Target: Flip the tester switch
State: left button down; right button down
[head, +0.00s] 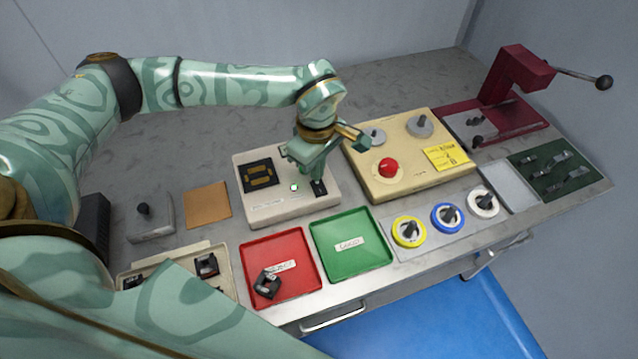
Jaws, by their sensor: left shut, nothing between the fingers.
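The tester (275,210) is a pale box at the middle of the bench, with a dark socket plate (260,178) on its left half and a small lit green lamp (294,187). A small black switch (320,189) sits on its right part. My left gripper (317,178) is shut and empty, pointing down right at the switch; its fingers partly cover that area, and I cannot tell whether they touch it or which way the switch is set. My right gripper is not in view.
A red tray (290,245) holding a dark coil part (267,284) and a green tray (350,262) lie in front. A cream box with a red button (389,168) stands right of the tester. A dark red press (510,90) stands at the far right.

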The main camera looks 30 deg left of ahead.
pick_arm(q)
jog(key=shift+s+f+b, duration=0.1)
jog(key=shift+f+b, duration=0.25)
jog(key=shift+f, duration=0.55)
dwell(0.3)
notch_tip(320, 180, up, 7)
jog(key=p, duration=0.6)
jog(key=shift+r, duration=0.1)
dwell(0.3)
